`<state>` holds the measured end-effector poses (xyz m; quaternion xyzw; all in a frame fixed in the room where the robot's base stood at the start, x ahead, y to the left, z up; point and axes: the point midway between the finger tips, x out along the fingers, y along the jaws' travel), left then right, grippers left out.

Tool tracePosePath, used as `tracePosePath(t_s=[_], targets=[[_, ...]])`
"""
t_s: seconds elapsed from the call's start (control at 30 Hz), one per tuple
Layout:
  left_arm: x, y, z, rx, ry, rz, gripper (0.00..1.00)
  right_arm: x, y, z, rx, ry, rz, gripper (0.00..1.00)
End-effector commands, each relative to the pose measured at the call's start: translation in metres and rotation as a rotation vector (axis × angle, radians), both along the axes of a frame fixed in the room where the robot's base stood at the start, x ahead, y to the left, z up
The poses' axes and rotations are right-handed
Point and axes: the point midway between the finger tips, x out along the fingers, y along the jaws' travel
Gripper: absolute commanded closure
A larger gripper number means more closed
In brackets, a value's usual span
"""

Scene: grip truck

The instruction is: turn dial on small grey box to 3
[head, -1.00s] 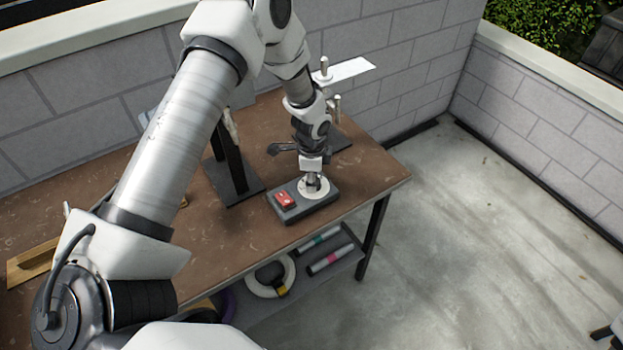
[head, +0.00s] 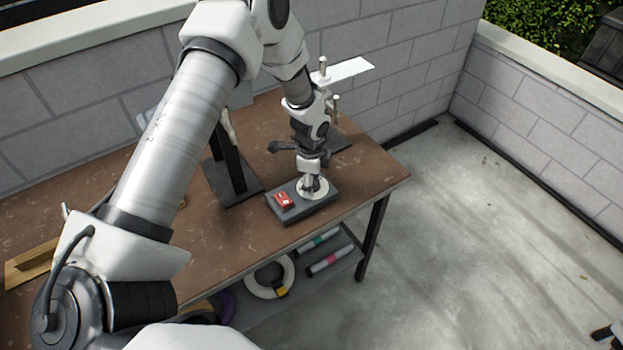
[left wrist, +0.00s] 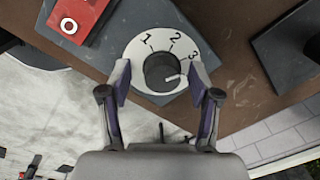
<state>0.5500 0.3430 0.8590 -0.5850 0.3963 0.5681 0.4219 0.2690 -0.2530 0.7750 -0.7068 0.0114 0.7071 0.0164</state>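The small grey box (head: 306,211) sits near the front right edge of the brown table. It has a red switch (head: 284,200) and a white dial plate (head: 325,187). In the left wrist view the plate (left wrist: 135,50) carries the numbers 1, 2 and 3, and a dark round knob (left wrist: 160,68) stands in its middle. The knob's white mark points right, a little below the 3. My left gripper (left wrist: 161,76) is over the dial, its fingers on either side of the knob with a small gap showing at each side. It also shows in the head view (head: 312,184).
A dark stand (head: 232,190) is left of the box on the table (head: 235,232). A shelf below holds a white ring (head: 268,277) and several tubes. A block wall runs behind; open concrete floor lies to the right.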

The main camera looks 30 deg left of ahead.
Motion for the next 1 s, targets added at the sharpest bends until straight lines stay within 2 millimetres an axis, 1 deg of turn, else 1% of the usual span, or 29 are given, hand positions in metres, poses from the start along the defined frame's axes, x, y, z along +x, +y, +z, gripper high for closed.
tracePosePath(t_s=[0.23,0.33,0.37,0.47,0.6,0.73,0.83,1.0], targets=[[0.002,0.0,0.003,0.0,-0.004,0.0,0.37,0.0,0.0,0.0,0.0,0.0,0.0,1.0],[0.002,0.0,0.012,0.0,-0.007,0.001,0.37,0.0,0.0,0.001,0.0,0.0,0.0,1.0],[0.002,0.0,0.016,-0.001,-0.008,0.001,0.37,0.0,0.0,0.001,0.0,0.0,0.0,1.0],[0.002,-0.001,0.038,0.0,-0.009,0.001,0.37,0.0,0.0,0.001,0.0,0.0,0.0,1.0],[0.0,-0.002,0.075,0.0,-0.007,0.0,0.37,0.0,0.0,0.001,0.0,0.0,0.0,1.0],[-0.001,-0.003,0.103,0.001,-0.006,-0.001,0.37,0.0,0.0,0.0,0.0,0.0,0.0,1.0],[-0.002,-0.003,0.116,0.001,-0.004,-0.002,0.37,0.0,0.0,0.0,0.0,0.0,0.0,1.0],[-0.003,-0.003,0.121,0.001,-0.001,-0.002,0.37,0.0,0.0,0.0,0.0,0.0,0.0,1.0]])
